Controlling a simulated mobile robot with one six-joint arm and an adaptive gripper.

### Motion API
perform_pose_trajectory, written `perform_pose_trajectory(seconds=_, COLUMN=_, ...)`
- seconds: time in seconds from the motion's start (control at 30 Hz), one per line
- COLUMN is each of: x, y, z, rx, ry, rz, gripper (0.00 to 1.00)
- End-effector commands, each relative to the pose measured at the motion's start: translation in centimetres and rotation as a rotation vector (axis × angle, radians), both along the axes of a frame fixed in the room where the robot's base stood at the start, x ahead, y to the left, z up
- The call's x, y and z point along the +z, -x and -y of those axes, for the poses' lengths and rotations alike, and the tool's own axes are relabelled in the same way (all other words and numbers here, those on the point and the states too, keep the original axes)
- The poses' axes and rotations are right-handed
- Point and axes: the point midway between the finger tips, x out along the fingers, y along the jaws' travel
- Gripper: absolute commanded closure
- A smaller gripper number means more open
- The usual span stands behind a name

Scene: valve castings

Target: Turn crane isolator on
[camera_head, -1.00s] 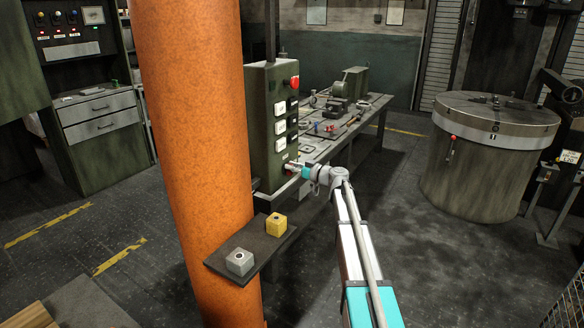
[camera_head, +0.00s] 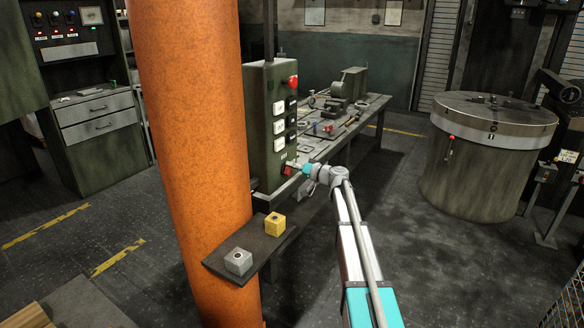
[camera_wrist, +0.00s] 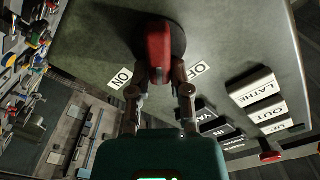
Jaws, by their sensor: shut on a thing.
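The crane isolator is a red handle (camera_wrist: 159,48) on a dark round base, low on the face of the green control box (camera_head: 268,130). In the head view the red handle (camera_head: 288,170) shows small near the box's bottom corner. My gripper (camera_wrist: 159,80) has a finger on each side of the handle's near end and is shut on it. In the wrist view an ON label (camera_wrist: 122,78) lies left of the handle and an OFF label (camera_wrist: 197,70) right of it. The handle's near end lies between the two labels. In the head view my gripper (camera_head: 297,168) reaches the box from the right.
Several labelled switches (camera_head: 279,126) and a red button (camera_head: 293,82) sit above on the box. An orange column (camera_head: 190,140) stands left, with a small shelf holding a grey block (camera_head: 238,261) and a yellow block (camera_head: 275,223). A workbench (camera_head: 372,112) stands behind; a large drum (camera_head: 480,170) is right.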

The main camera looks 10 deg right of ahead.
Motion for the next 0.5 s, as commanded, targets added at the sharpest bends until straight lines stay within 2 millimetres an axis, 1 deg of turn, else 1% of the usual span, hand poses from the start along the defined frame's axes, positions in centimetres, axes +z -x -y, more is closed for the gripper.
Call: perform_pose_trajectory(seconds=0.5, x=-0.81, y=-0.47, z=0.40, rx=-0.002, ry=-0.347, rz=-0.343, gripper=1.00)
